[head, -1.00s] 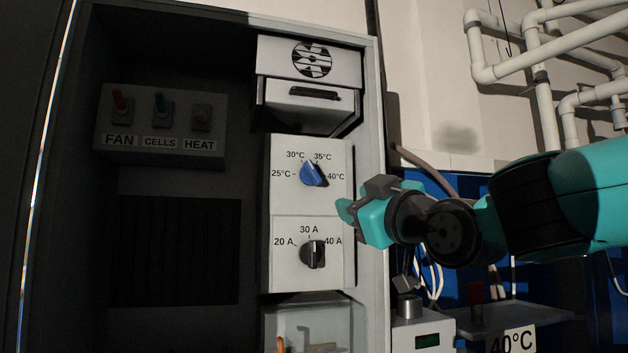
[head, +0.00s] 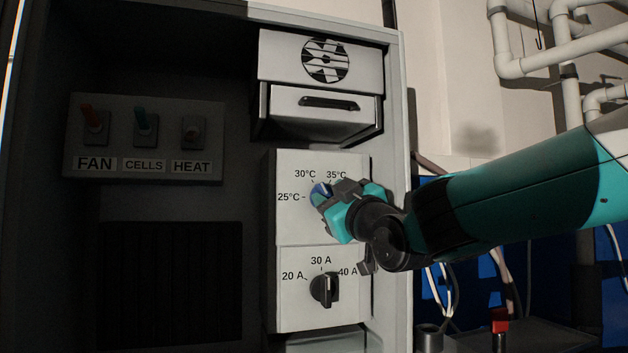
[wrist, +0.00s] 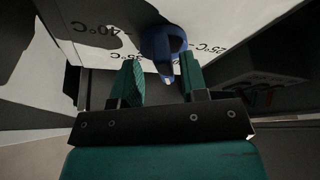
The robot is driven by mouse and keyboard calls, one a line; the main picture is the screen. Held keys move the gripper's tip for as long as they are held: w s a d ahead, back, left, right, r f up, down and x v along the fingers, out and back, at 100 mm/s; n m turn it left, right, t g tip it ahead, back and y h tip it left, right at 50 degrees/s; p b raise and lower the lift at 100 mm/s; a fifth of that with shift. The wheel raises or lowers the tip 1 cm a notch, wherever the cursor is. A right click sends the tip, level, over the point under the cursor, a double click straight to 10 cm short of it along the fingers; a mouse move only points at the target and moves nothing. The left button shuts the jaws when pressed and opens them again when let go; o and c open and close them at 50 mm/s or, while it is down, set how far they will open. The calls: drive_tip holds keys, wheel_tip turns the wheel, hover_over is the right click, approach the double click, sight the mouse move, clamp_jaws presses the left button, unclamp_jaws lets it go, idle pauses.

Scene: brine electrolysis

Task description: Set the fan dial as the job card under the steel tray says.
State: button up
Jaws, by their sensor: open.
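A blue dial (head: 320,192), marked 25°C to 40°C, sits on a pale panel; it also shows in the wrist view (wrist: 163,44). The word FAN is not seen on it. My gripper (head: 337,204) is at the dial and partly hides it and the 40°C mark. In the wrist view my gripper (wrist: 160,80) is open, one finger on each side of the dial's ridge, with gaps visible. The ridge points roughly between 30°C and 35°C; the exact setting is unclear. No steel tray or job card can be made out now.
A black dial (head: 324,290), marked 20 A to 40 A, is just below. A drawer (head: 320,115) and a fan grille (head: 325,60) are above. FAN (head: 95,125), CELLS (head: 146,125) and HEAT (head: 193,132) switches are at left. A red-topped object (head: 499,330) stands lower right.

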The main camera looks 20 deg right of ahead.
drive_tip(key=shift+w+a+r, duration=0.15)
drive_tip(key=shift+w, duration=0.2)
drive_tip(key=shift+a, duration=0.2)
drive_tip(key=shift+c, duration=0.2)
clamp_jaws()
drive_tip(key=shift+a+f+b, duration=0.1)
drive_tip(key=shift+f+b, duration=0.1)
drive_tip(key=shift+b, duration=0.15)
